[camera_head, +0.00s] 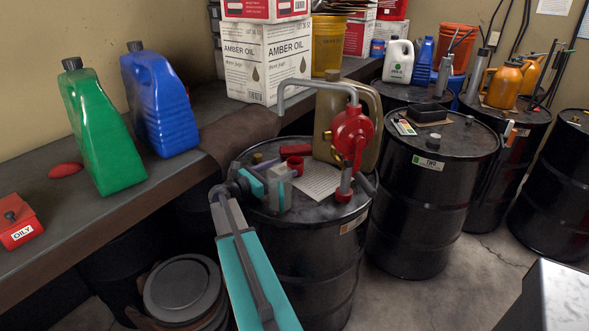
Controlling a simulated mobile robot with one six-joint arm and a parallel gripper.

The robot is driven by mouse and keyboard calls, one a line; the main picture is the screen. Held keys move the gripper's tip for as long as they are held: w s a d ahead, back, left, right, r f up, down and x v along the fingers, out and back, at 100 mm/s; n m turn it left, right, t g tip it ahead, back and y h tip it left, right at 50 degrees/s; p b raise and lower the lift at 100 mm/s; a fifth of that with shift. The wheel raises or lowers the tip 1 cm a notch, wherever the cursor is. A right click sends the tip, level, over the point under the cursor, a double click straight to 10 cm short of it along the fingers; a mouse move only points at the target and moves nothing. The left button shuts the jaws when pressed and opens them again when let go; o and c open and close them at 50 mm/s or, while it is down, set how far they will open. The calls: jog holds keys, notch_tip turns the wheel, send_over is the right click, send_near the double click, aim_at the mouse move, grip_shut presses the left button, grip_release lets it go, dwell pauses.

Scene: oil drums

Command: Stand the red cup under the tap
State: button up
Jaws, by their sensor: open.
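A small red cup (296,165) stands on the top of the nearest black drum (318,213), just right of my gripper. My gripper (268,180) is open, low over the left part of that drum top. Its fingers are close to the cup, but I cannot tell whether they touch it. No object shows between them. A red hand pump (352,135) stands at the right of the drum top. Its grey pipe, the tap (318,83), bends left and ends in a downturned spout above the drum's back left part, higher than the cup.
A tan jug (345,118) stands behind the pump. The bench (110,200) holds green (100,130) and blue (158,100) jugs. More drums (425,190) stand to the right.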

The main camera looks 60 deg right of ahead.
aim_at(301, 159)
jog(key=shift+p+x, duration=0.5)
jog(key=shift+x, duration=2.4)
jog(key=shift+p+x, duration=0.95)
jog(key=shift+x, duration=0.95)
jog(key=shift+s+d, duration=0.1)
jog(key=shift+d, duration=0.6)
jog(key=c, duration=1.2)
jog(key=shift+a+r, duration=0.1)
jog(key=shift+a, duration=0.05)
